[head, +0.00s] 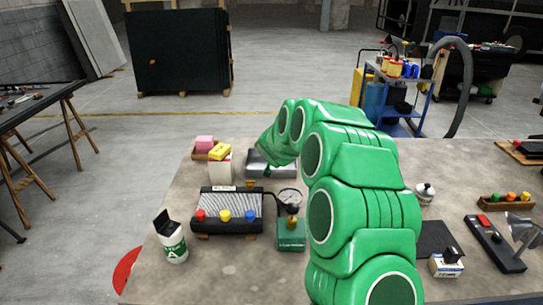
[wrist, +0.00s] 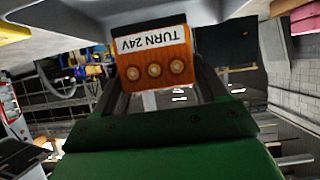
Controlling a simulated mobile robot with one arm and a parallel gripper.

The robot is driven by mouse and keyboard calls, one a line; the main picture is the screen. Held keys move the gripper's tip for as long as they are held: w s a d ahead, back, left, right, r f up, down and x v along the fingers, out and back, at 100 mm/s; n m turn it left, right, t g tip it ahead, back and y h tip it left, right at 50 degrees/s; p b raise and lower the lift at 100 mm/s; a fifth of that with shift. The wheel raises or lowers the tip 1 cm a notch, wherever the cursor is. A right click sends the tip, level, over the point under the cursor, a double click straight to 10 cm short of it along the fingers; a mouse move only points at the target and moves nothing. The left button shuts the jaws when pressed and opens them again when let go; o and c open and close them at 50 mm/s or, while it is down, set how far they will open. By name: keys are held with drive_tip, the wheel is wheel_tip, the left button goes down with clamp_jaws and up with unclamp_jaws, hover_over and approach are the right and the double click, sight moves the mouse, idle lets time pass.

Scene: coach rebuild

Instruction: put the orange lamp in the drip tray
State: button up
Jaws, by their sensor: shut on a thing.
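The orange lamp (wrist: 154,62) is a block with a white label reading "TURN 24V" and several round brass-coloured spots. My gripper (wrist: 160,88) is shut on it, with a dark finger on each side. In the head view my green arm reaches to the far part of the table, and the lamp cannot be made out there. A shallow grey metal tray (head: 258,169), which looks like the drip tray, lies at the table's far edge, partly hidden by my arm. A grey surface, perhaps this tray, shows close to the lamp at the top of the wrist view.
In front are a ribbed panel with coloured knobs (head: 228,215), a gauge (head: 290,197) and a white tub (head: 173,245).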

drive_tip(key=shift+w+a+f, duration=0.2)
drive_tip(key=shift+w+f, duration=0.65)
drive_tip(key=shift+f, duration=1.7)
drive_tip(key=shift+f, duration=0.15)
drive_tip(key=o, duration=1.1)
